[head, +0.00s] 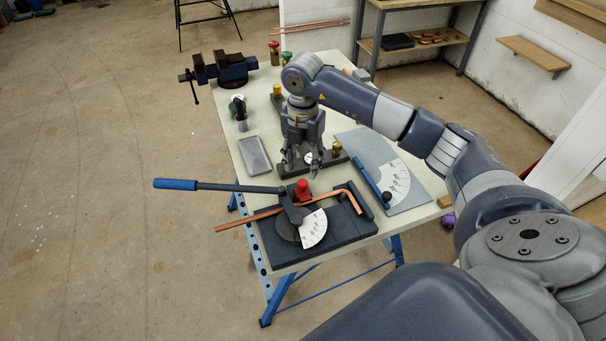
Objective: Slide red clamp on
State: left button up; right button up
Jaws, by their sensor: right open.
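The red clamp (303,190) sits on the dark pipe bender base (345,229), at the back of it, close to a copper pipe (262,216). The pipe lies across the bender and bends near its right end. The bender's lever with a blue handle (175,184) points left, and a white angle dial (314,229) sits by its pivot. My right gripper (302,170) points down with its fingers apart, empty, just behind and above the red clamp. Whether its fingertips touch anything is unclear. My left gripper is not in view.
A grey plate with a white protractor scale and blue arm (411,197) lies right of the bender. A grey tray (254,156) lies left of my gripper. A vise (222,68) is at the table's far left corner. Brass fittings (337,148) stand nearby on dark bars.

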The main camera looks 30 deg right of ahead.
jog(key=shift+r, duration=2.4)
